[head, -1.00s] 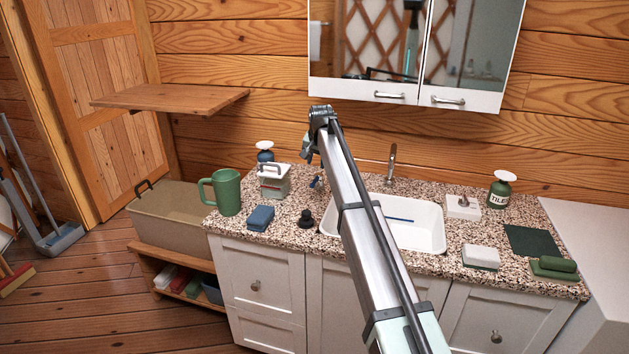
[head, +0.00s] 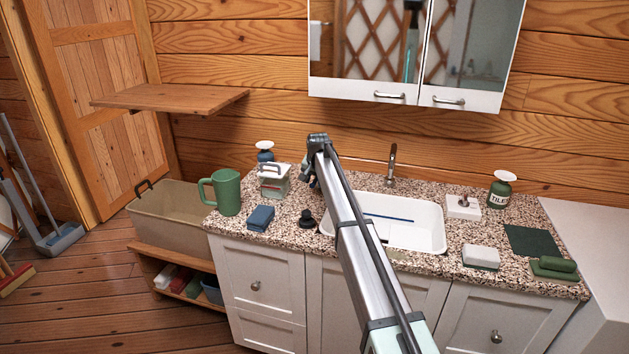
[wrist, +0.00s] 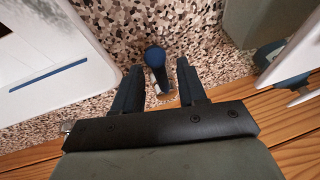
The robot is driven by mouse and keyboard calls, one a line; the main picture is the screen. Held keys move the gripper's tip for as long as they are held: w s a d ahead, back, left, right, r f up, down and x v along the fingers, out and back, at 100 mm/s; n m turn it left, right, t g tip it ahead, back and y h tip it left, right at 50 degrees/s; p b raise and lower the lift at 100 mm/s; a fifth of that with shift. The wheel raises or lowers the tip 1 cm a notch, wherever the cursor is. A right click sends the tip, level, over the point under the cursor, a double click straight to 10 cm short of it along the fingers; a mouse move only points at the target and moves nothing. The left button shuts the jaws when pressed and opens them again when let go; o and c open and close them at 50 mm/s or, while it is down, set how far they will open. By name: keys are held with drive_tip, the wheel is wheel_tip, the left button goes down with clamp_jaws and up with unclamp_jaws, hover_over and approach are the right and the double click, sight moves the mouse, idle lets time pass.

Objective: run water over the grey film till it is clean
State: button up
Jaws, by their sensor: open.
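The white sink basin (head: 420,232) is set in the speckled counter, with a thin blue strip (head: 388,218) across its inside. A metal spout (head: 391,165) stands behind the basin. My gripper (wrist: 158,82) is open and points down beside the basin. A blue-topped knob or lever (wrist: 155,57) shows between and just beyond its fingertips, not gripped. In the wrist view the basin (wrist: 40,50) is at the left. In the head view my arm hides the knob and part of the basin.
A white-and-grey container (head: 273,188) stands close left of my gripper. A green mug (head: 227,193), blue sponge (head: 261,218) and black stopper (head: 307,219) are nearby. A tile bottle (head: 501,190) and white block (head: 481,257) are at right. The cabinet (head: 415,60) hangs above.

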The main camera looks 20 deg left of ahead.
clamp_jaws()
idle(0.3)
idle(0.4)
